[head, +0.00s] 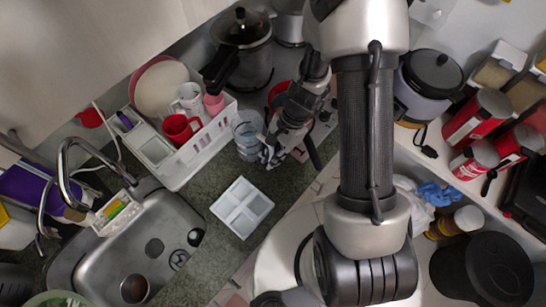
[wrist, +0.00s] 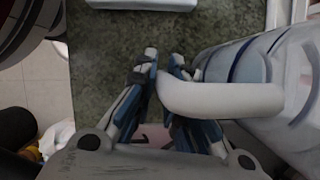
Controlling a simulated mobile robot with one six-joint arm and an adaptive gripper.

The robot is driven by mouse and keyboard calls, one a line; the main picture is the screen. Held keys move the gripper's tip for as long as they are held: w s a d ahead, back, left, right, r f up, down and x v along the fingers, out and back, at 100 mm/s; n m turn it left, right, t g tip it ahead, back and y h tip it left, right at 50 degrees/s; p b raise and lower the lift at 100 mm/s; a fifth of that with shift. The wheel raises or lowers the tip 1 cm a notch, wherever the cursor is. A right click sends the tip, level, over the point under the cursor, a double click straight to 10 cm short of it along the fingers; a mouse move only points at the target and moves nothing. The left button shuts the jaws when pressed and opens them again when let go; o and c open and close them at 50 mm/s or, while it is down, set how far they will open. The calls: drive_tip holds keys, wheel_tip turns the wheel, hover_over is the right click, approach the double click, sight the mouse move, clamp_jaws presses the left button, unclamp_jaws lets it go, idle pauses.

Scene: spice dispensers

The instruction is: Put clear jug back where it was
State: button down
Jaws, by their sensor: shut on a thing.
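In the wrist view the jug (wrist: 285,75) fills the right side, see-through with bluish bands and a pale handle (wrist: 225,99). My gripper (head: 268,152) is at the jug's right side, its fingers closed on the handle. In the wrist view the fingertips (wrist: 165,62) are close together, with the handle's curved end between or against them. I cannot tell whether the jug's base touches the counter.
The white dish rack (head: 205,140) with mugs and plates stands close on the left. A white divided tray (head: 242,207) lies on the green counter in front. The sink (head: 135,255) is lower left. A dark-lidded pot (head: 243,50) and a red container (head: 279,95) are behind.

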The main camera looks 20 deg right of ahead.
drive_tip(key=c, duration=2.1)
unclamp_jaws()
drive_tip(key=shift+f, duration=0.25)
drive_tip(key=o, duration=0.5)
drive_tip(key=shift+c, duration=0.2)
drive_tip(key=shift+r, duration=0.1)
drive_tip(key=p+v, duration=0.3)
drive_tip(key=v, duration=0.9)
drive_tip(key=s+a+r+n+t+h, duration=0.1)
drive_tip(key=s+r+n+t+h, duration=0.2)
drive_tip(key=r+n, duration=0.85)
drive_tip(key=s+r+n+t+h, duration=0.1)
drive_tip(key=s+r+n+t, duration=0.1)
drive_tip(key=s+r, duration=0.8)
wheel_tip(320, 180, up, 3)
drive_tip(key=shift+s+d+f+t, duration=0.2)
drive_tip(key=shift+s+t, duration=0.2)
drive_tip(key=shift+t, duration=0.3)
